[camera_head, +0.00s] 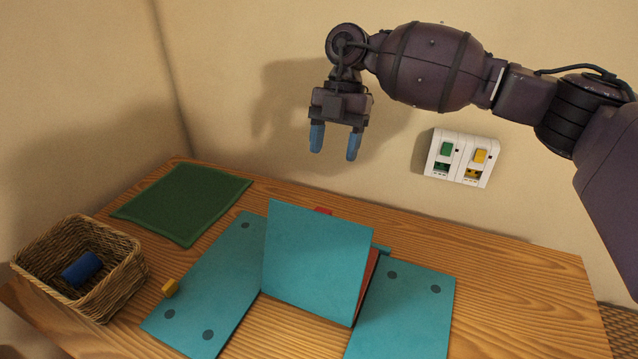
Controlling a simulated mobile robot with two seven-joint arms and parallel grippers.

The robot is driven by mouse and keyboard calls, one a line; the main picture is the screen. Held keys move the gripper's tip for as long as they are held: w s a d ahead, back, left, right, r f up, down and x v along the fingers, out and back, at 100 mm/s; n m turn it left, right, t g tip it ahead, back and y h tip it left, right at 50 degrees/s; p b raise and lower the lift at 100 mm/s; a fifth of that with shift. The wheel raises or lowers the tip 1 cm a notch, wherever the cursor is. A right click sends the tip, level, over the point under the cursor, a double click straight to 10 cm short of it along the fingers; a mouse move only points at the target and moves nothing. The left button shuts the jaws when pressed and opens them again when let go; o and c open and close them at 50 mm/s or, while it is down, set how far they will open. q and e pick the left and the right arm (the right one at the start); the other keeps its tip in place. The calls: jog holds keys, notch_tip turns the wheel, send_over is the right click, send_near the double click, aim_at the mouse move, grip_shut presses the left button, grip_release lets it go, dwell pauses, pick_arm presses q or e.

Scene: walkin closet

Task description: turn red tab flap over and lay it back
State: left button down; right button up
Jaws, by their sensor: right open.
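A teal flap (316,258) stands raised and tilted in the middle of the table, its broad teal face towards me. A small red tab (323,211) shows just behind its top edge. A teal panel with dark dots lies flat on the left (212,285), and another lies flat on the right (408,310). A reddish-brown surface (370,279) shows behind the flap's right edge; the rest there is hidden. My right gripper (334,157) is open and empty, fingers pointing down, above and behind the flap, not touching it. My left gripper is not in view.
A wicker basket (118,290) with a blue cylinder (82,269) stands at the left. A green mat (183,202) lies at the back left. A switch plate (461,158) is on the wall. The wooden table's right side (530,290) is clear.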

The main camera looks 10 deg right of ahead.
aim_at(324, 209)
jog(key=x, duration=1)
jog(key=shift+s+a+f+b, duration=0.1)
jog(key=shift+s+f+b, duration=0.15)
jog(key=shift+f+b, duration=0.1)
grip_shut()
